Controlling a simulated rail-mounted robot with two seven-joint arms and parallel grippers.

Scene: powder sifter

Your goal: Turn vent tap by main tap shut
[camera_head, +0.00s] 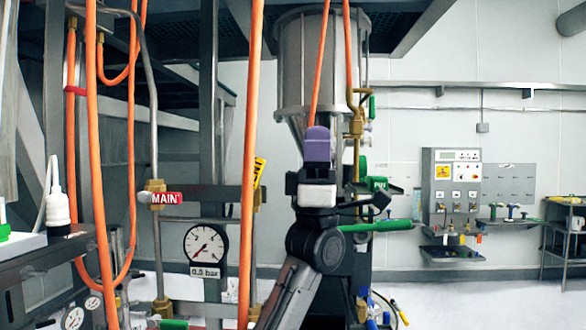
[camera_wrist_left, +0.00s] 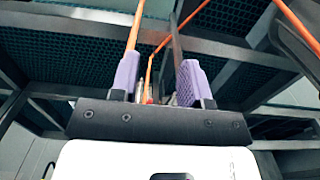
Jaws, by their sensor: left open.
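The main tap has a red lever marked MAIN (camera_head: 166,198) on a brass body at a vertical pipe. The lever lies nearly level, across the pipe. A yellow lever (camera_head: 260,171), its lettering partly hidden by an orange hose, stands steeply up above a brass fitting (camera_head: 258,197); it looks like the vent tap. My left gripper (camera_head: 318,142), with purple fingers, points up to the right of the yellow lever, apart from it in the picture. In the left wrist view the gripper (camera_wrist_left: 158,78) is open, with hoses seen between its fingers. My right gripper is not in view.
Orange hoses (camera_head: 250,120) hang in front of the pipes near both taps. A pressure gauge (camera_head: 205,244) sits below them. A grey hopper (camera_head: 312,62) stands behind my gripper, and a green lever (camera_head: 376,227) juts out right. A wall control panel (camera_head: 453,190) is farther back.

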